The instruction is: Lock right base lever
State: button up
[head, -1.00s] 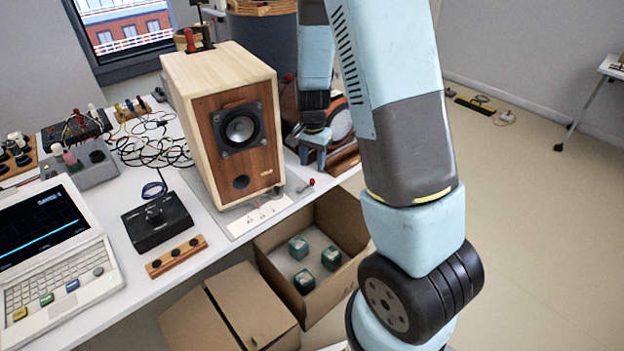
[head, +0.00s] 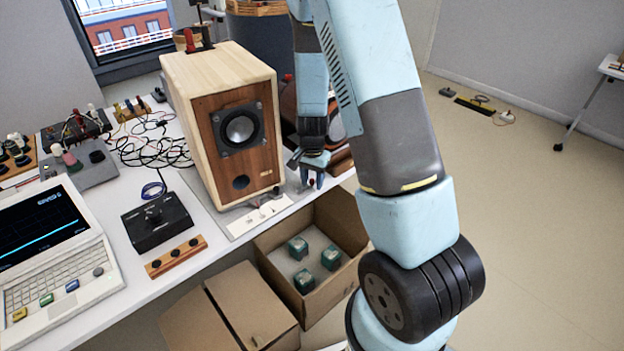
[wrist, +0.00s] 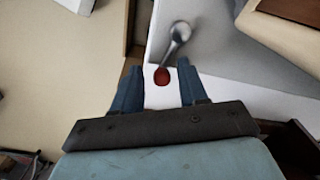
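The wooden speaker (head: 184,135) stands upright on a grey base plate (head: 233,229) on the white table. The right base lever (wrist: 178,36) is a silver arm ending in a red knob (wrist: 161,76). In the head view the red knob (head: 312,183) sits at the plate's right side, partly covered by my gripper (head: 312,178). In the wrist view my gripper (wrist: 158,68) is open, with one blue finger on each side of the knob. Gaps show between knob and fingers, so it is not clamped. No other base lever is clearly visible.
An open cardboard box (head: 345,222) with several green cubes is below the table edge, near my gripper. A closed box (head: 228,310) is beside it.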

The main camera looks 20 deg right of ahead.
grip_shut()
jog(key=shift+w+a+n, duration=0.1)
jog(key=shift+w+n, duration=0.15)
jog(key=shift+n, duration=0.45)
jog(key=shift+w+a+n, duration=0.1)
jog(key=shift+w+n, duration=0.1)
jog(key=shift+n, duration=0.5)
jog(key=shift+o, duration=0.4)
grip_release()
jog(key=shift+r, duration=0.1)
notch_tip(320, 180, up, 14)
jog(key=shift+f, duration=0.25)
